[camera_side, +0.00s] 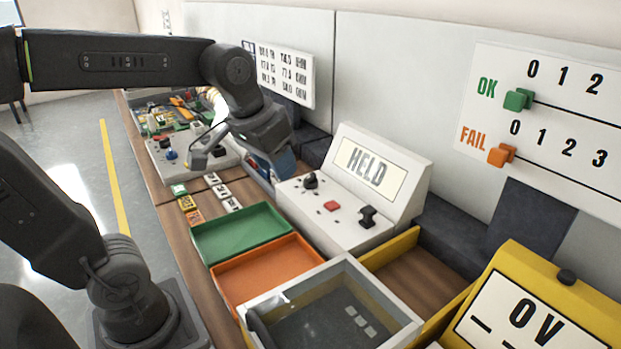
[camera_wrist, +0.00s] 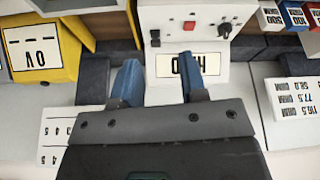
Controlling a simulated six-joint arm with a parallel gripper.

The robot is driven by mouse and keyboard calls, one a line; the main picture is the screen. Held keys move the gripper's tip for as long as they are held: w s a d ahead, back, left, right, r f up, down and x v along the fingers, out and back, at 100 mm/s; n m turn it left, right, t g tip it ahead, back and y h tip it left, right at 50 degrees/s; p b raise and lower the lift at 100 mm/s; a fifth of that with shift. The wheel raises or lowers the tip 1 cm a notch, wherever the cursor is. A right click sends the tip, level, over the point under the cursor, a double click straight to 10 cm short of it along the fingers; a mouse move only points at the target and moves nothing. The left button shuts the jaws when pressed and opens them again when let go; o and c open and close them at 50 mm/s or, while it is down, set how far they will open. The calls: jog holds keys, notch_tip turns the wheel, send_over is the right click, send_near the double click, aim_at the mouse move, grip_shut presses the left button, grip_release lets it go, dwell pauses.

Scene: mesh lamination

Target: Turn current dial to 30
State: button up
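A white console (camera_side: 345,232) with a sloped screen reading HELD stands at the middle of the bench in the side view. It carries a black round knob (camera_side: 310,180), a red button (camera_side: 331,206) and a black switch (camera_side: 367,216). In the wrist view the console is upside down, with the knob (camera_wrist: 224,31) ringed by small marks at upper right. No label naming a current dial is readable. My gripper (camera_wrist: 162,82) has its two blue fingers apart with nothing between them, in front of the HELD screen (camera_wrist: 188,65). In the side view its fingertips are partly hidden beside the console.
A green tray (camera_side: 214,243), an orange tray (camera_side: 238,290) and a grey box (camera_side: 270,318) line the front. A yellow meter (camera_side: 590,312) reading 0 V stands right. Another white unit (camera_side: 218,157) with knobs stands farther back. A board (camera_side: 480,130) with OK and FAIL sliders is on the wall.

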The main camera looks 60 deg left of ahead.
jog(key=o, duration=0.5)
jog(key=w+a+n, duration=0.1)
jog(key=w+a, duration=0.2)
jog(key=w, duration=0.1)
jog(key=w+a+n+g, duration=0.1)
jog(key=w+a, duration=0.2)
jog(key=w, duration=0.1)
jog(key=w+a+n+g, duration=0.1)
jog(key=w+a, duration=0.2)
jog(key=w, duration=0.1)
jog(key=shift+w+f, duration=0.1)
jog(key=shift+w, duration=0.2)
jog(key=n+g, duration=0.2)
jog(key=n, duration=0.1)
send_near(311, 175)
notch_tip(311, 175, down, 11)
jog(key=shift+a+r, duration=0.1)
jog(key=shift+c, duration=0.3)
jog(key=c, duration=0.8)
